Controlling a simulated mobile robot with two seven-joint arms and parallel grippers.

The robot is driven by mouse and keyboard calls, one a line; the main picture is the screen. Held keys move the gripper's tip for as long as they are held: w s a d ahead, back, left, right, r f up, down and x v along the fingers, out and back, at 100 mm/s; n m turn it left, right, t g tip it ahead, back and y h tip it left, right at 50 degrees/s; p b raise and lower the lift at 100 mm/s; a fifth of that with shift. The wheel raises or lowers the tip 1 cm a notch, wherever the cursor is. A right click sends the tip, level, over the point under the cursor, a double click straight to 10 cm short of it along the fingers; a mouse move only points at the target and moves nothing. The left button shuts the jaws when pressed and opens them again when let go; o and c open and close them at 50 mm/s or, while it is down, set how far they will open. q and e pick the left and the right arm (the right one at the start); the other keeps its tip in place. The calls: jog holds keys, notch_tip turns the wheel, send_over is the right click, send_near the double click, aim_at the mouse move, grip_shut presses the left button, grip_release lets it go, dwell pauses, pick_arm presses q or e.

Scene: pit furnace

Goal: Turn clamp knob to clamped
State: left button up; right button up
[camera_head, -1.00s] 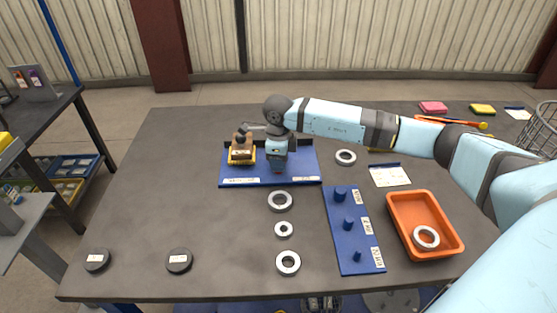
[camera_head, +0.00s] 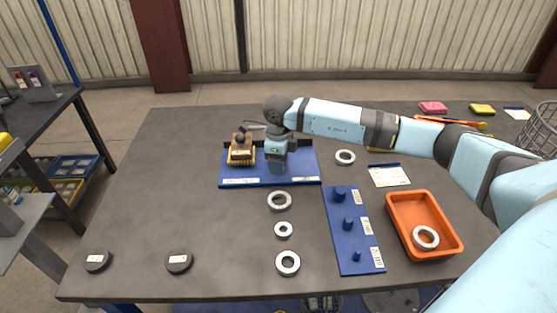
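The clamp fixture (camera_head: 241,155) is a small brown and yellow block with a dark knob (camera_head: 240,138) on top. It stands on the left part of a blue board (camera_head: 304,168) at the back middle of the table. My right arm reaches in from the right, and its wrist is just right of the fixture. The slim grey end of my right gripper (camera_head: 254,127) points left, close to the knob. Its fingers are too small to tell if they are open, shut or touching the knob. My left gripper is not in view.
Metal rings, one of them (camera_head: 279,201), lie in front of the blue board. A blue peg board (camera_head: 358,252) and an orange tray (camera_head: 397,226) holding a ring are at right. Two dark discs (camera_head: 97,261) lie at the front left.

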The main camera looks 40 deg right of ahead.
notch_tip(320, 180, up, 14)
dwell(0.6)
jog(key=shift+s+f, duration=0.1)
jog(key=shift+f, duration=0.1)
